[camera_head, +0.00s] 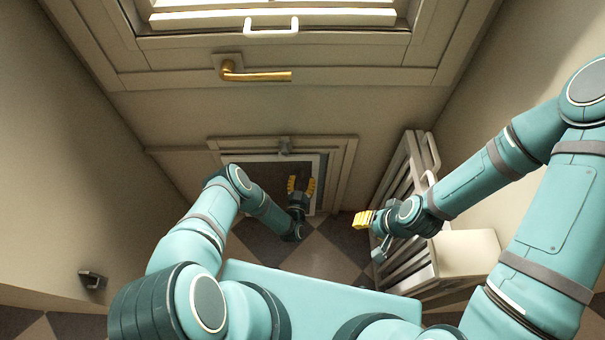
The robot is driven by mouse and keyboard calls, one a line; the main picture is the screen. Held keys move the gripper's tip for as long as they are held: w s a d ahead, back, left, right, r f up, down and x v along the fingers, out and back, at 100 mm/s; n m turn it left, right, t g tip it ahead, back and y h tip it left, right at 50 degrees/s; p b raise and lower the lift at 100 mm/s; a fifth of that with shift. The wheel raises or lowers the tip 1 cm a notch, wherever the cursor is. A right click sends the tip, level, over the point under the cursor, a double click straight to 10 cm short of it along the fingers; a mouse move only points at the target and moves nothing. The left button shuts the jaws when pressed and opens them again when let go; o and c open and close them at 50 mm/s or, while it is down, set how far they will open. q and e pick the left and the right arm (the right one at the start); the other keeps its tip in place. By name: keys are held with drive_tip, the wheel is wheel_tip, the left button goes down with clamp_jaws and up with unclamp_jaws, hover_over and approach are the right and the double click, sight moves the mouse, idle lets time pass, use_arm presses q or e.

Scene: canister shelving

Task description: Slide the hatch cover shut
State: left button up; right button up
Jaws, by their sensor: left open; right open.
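The hatch (345,160) is low on the far wall, a beige frame around a dark panel or opening (265,175) with a pale inner border. I cannot tell whether the dark area is the cover or the gap. A small grey fitting (286,148) sits at its top middle. My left gripper (301,185) is open, its yellow fingertips in front of the dark area near its right side. Whether it touches anything is unclear. My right gripper (362,219) is open and empty, right of the hatch and beside the rack. My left arm hides the hatch's lower left.
A pale slatted rack (408,170) stands along the right wall, close to my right gripper. Above the hatch are a brass lever handle (255,75) and a white pull handle (271,27). Checkered floor (335,245) shows below. A small dark fitting (92,280) is on the left.

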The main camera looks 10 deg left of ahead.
use_arm(q)
approach(305, 158)
drive_tip(key=w, duration=0.5)
drive_tip(key=shift+w+r, duration=0.1)
drive_tip(key=shift+r, duration=0.05)
drive_tip(key=shift+a, duration=0.1)
